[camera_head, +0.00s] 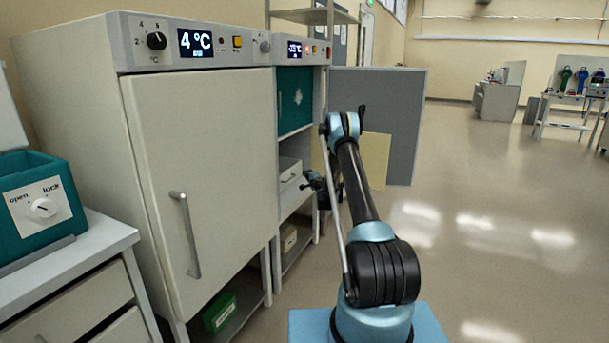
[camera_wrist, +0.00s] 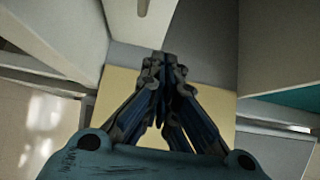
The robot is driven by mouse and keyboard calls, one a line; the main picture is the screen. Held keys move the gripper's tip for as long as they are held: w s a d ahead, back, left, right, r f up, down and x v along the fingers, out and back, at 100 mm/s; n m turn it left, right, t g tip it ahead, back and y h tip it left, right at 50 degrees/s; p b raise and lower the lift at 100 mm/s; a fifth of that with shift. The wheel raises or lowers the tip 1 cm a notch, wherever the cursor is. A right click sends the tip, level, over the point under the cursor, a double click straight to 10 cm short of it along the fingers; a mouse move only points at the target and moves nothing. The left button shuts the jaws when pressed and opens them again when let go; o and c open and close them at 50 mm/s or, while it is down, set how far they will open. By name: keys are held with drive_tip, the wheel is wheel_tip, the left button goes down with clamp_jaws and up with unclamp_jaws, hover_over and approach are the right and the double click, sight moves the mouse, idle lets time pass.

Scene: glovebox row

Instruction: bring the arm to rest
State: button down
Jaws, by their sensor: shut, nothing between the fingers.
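My gripper (camera_wrist: 163,72) shows in the wrist view with its dark fingers brought together at the tips and nothing between them. In the head view my arm reaches up and forward from its blue base, then bends down at the far end. The gripper (camera_head: 308,181) hangs there in front of the open shelf part of the second cabinet (camera_head: 318,133). It is small and partly hidden by my arm in that view. I cannot tell how near it is to the cabinet.
A tall fridge with a shut door (camera_head: 205,180) stands at the left, reading 4 °C. A teal box with a lock knob (camera_head: 42,208) sits on a drawer unit (camera_head: 75,290). A grey partition (camera_head: 400,110) and a tan panel (camera_head: 376,160) stand beyond my arm. The floor (camera_head: 500,230) at right is clear.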

drive_tip(key=s+a+r+n+g+y, duration=0.1)
drive_tip(key=s+a+r+n+g, duration=0.15)
drive_tip(key=s+r, duration=0.55)
drive_tip(key=s+a+r+n+g+y, duration=0.15)
drive_tip(key=s+r+n, duration=0.35)
drive_tip(key=r, duration=0.5)
drive_tip(key=s+r+n+g, duration=0.2)
drive_tip(key=s+r, duration=0.2)
drive_tip(key=s, duration=0.6)
drive_tip(key=s+r+n+g, duration=0.15)
drive_tip(key=s+r, duration=0.25)
drive_tip(key=s, duration=0.6)
drive_tip(key=s+d+f+n+g+h, duration=0.1)
drive_tip(key=s+d+g+h, duration=0.1)
drive_tip(key=s, duration=1.1)
drive_tip(key=s+d+f+n+g+h, duration=0.1)
drive_tip(key=s+d+f+n+g, duration=0.1)
drive_tip(key=s, duration=1.2)
drive_tip(key=s+d+f+g+h, duration=0.2)
drive_tip(key=s+d+f, duration=0.2)
drive_tip(key=s, duration=0.8)
drive_tip(key=s+d+f+n+g+h, duration=0.1)
drive_tip(key=s+d+f, duration=0.3)
drive_tip(key=s, duration=0.8)
wheel_tip(320, 180, down, 3)
drive_tip(key=shift+d+r+g+h, duration=0.15)
drive_tip(key=shift+d+g+h, duration=0.25)
drive_tip(key=shift+h, duration=0.35)
